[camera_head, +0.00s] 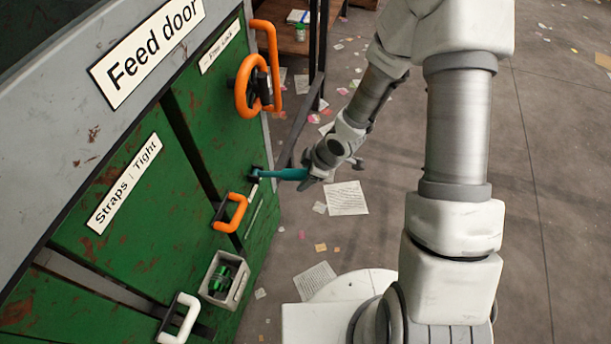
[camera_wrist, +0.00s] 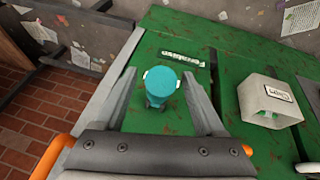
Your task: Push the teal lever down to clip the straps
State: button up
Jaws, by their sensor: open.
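The teal lever (camera_head: 280,174) sticks out to the right from the green machine front in the head view, roughly level. In the wrist view the teal lever (camera_wrist: 160,85) shows end-on, with its rounded end between my fingers. My gripper (camera_head: 306,172) is at the lever's outer end in the head view. Its two fingers (camera_wrist: 160,92) are apart, one on each side of the lever, with gaps visible. Whether any part of my gripper touches the lever is hidden. The straps themselves cannot be made out; a label (camera_head: 125,183) reads "Straps | Tight".
An orange wheel (camera_head: 246,86) and a tall orange handle (camera_head: 273,60) are above the lever. A smaller orange handle (camera_head: 232,213), a white handle (camera_head: 180,318) and a small bin (camera_head: 222,295) with green items are below left. Papers (camera_head: 346,197) litter the floor.

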grip_shut()
dwell(0.4)
dwell(1.0)
